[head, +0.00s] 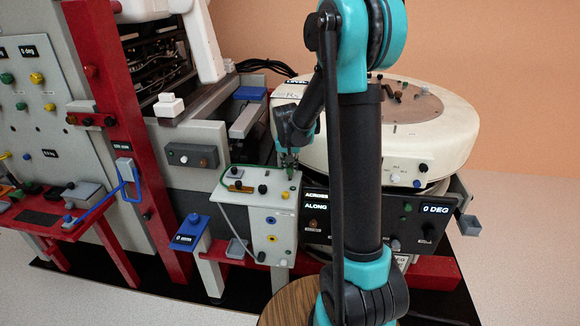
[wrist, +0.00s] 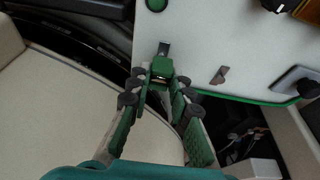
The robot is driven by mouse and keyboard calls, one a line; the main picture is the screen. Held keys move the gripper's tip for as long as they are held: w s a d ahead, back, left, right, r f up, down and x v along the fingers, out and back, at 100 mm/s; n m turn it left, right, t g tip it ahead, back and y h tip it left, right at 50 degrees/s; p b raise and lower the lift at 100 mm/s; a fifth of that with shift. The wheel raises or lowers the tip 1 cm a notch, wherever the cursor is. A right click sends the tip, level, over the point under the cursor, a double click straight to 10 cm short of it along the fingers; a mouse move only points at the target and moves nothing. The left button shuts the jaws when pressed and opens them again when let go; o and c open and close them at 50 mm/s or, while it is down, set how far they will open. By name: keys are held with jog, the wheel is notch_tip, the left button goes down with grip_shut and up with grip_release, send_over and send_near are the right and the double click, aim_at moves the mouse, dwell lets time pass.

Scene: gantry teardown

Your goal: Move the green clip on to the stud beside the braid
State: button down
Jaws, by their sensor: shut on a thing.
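My gripper (wrist: 162,84) is shut on the green clip (wrist: 163,68), a small dark green block between the fingertips in the wrist view. The clip is at the edge of a white panel (wrist: 240,45), by a small grey metal tab (wrist: 163,48). Whether the clip touches the tab I cannot tell. A second metal tab (wrist: 219,75) stands on the panel to the right. In the head view my gripper (head: 288,160) is at the back right corner of the white box (head: 255,205); the clip is too small to make out there. I cannot tell which part is the braid.
A cream round drum housing (head: 440,130) stands right behind the box, close to my gripper. A black control panel (head: 400,220) is below it. A black knob (wrist: 308,88) is on the white panel's right. A grey cable (head: 228,215) hangs down the box's left side.

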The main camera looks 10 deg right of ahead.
jog(key=shift+f, duration=0.9)
dwell(0.5)
jog(key=shift+f, duration=0.25)
jog(key=c, duration=1.3)
grip_release()
jog(key=shift+r, duration=0.1)
jog(key=shift+w+v, duration=0.5)
jog(key=shift+v, duration=7.3)
jog(key=s+d+f+n, duration=0.1)
jog(key=s+f, duration=0.3)
jog(key=s, duration=0.5)
jog(key=s+d+f+n, duration=0.1)
jog(key=s+d+f, duration=0.1)
jog(key=s+f, duration=0.3)
jog(key=s+d+f+n+t+y, duration=0.1)
jog(key=s+f, duration=0.4)
jog(key=s, duration=0.7)
jog(key=shift+s+d+n, duration=0.3)
jog(key=shift+d, duration=0.5)
